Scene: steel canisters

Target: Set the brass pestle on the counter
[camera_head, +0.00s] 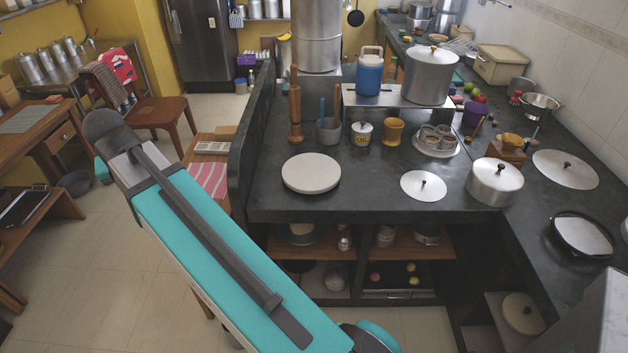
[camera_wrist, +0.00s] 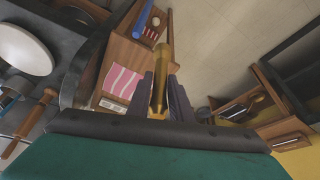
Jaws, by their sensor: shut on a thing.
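The brass pestle (camera_wrist: 160,75) shows in the wrist view, long and golden, held between the dark fingers of my gripper (camera_wrist: 163,92). In the wrist view the pestle is over the floor and bench side, right of the counter. The dark stone counter (camera_head: 270,195) fills the middle of the head view. The head view shows my teal arm left of the counter, but neither my gripper nor the pestle can be made out there.
A round pale board (camera_head: 311,173) lies on the counter, with a wooden mill (camera_head: 295,120), a brass cup (camera_head: 393,132) and a flat lid (camera_head: 423,186) around it. A raised dark ledge (camera_head: 245,150) borders the counter's left side. Bare counter lies in front of the board.

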